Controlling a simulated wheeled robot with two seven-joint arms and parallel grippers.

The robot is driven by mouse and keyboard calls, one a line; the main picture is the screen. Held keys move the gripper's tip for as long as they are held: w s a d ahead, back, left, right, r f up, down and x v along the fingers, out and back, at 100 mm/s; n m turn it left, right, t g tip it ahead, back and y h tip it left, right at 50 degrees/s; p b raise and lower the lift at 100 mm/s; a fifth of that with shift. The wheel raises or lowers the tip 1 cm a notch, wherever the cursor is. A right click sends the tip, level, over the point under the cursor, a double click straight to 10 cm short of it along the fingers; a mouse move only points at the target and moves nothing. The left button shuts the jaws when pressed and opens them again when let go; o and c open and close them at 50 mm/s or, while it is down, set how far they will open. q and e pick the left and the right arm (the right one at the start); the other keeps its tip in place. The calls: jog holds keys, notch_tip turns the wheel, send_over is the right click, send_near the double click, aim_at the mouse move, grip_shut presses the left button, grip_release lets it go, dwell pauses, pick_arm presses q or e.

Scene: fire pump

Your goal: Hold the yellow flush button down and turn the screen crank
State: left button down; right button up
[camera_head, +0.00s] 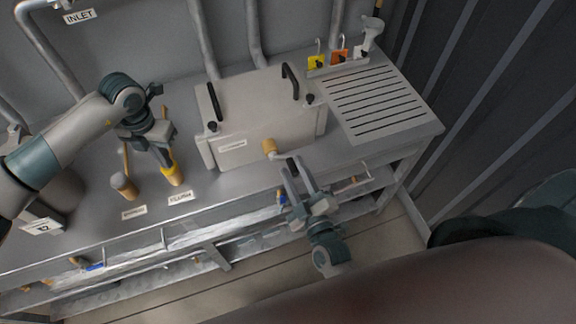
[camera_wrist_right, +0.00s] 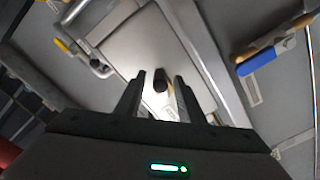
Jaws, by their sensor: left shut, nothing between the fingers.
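The yellow flush button (camera_head: 176,180) stands upright on the bench, behind a small label. My left gripper (camera_head: 168,164) is shut and empty, its tips at the button's top; I cannot tell whether the button is pressed down. The screen crank (camera_head: 270,146), with a tan knob, is at the front of the grey screen box (camera_head: 258,108). My right gripper (camera_head: 291,166) is open just in front of and right of the knob. In the right wrist view its two fingers (camera_wrist_right: 160,97) stand apart, with a dark round end beyond the gap; I cannot tell whether they touch the crank.
A slotted drain plate (camera_head: 372,102) and coloured tags (camera_head: 340,56) are at the right. Shelves lie below the bench's front edge. Pipes run up the back wall.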

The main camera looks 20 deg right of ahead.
jog(key=shift+w, duration=0.85)
grip_shut()
jog(key=shift+r, duration=0.1)
jog(key=shift+w+m, duration=0.1)
jog(key=shift+m, duration=0.3)
